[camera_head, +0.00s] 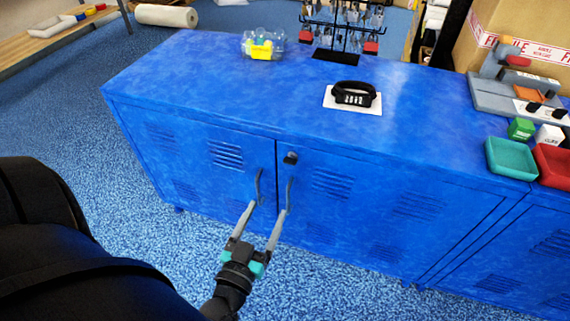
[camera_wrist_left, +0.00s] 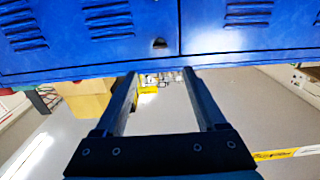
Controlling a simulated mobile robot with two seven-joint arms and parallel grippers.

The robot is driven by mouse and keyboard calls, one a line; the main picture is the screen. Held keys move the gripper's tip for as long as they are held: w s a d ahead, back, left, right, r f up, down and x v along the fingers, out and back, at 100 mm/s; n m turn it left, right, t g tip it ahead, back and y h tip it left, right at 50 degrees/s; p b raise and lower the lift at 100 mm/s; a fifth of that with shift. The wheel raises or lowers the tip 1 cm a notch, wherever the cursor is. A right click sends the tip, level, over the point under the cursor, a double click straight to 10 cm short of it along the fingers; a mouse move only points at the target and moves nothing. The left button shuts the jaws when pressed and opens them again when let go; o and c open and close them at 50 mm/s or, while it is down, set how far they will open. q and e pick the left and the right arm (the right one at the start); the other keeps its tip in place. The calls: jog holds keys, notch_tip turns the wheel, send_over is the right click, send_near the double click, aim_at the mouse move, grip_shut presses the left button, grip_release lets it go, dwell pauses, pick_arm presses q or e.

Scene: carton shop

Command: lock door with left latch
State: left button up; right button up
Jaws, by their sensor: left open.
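The blue cabinet (camera_head: 210,90) has two front doors, a left door (camera_head: 190,165) and a right door (camera_head: 375,195), and both look shut. A small dark latch (camera_head: 290,158) sits near the top of the right door by the seam; a dark fitting, probably this latch, shows in the left wrist view (camera_wrist_left: 160,43). Two dark curved handles, left (camera_head: 258,184) and right (camera_head: 289,190), flank the seam below it. My left gripper (camera_head: 267,208) is open and empty, its fingertips low near the handles and below the latch; contact cannot be told. My right gripper is out of view.
On the cabinet top are a black combination lock (camera_head: 355,95) on a white card, a clear box with a yellow label (camera_head: 263,46) and a key rack (camera_head: 340,30). Green (camera_head: 511,158) and red (camera_head: 553,163) trays stand at the right. The floor before the doors is clear.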

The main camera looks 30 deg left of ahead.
pick_arm(q)
jog(key=b, duration=0.2)
send_near(289, 163)
jog(key=x, duration=0.2)
jog(key=b+x, duration=0.1)
jog(key=x, duration=0.4)
jog(key=shift+w+a+b, duration=0.1)
jog(key=shift+w+b, duration=0.15)
jog(key=shift+b, duration=0.1)
jog(key=shift+x, duration=0.8)
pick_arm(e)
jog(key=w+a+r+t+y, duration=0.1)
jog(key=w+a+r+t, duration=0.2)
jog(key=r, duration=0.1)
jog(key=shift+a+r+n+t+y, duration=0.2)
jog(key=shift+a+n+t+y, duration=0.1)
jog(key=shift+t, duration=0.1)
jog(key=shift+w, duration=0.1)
pick_arm(q)
grip_shut()
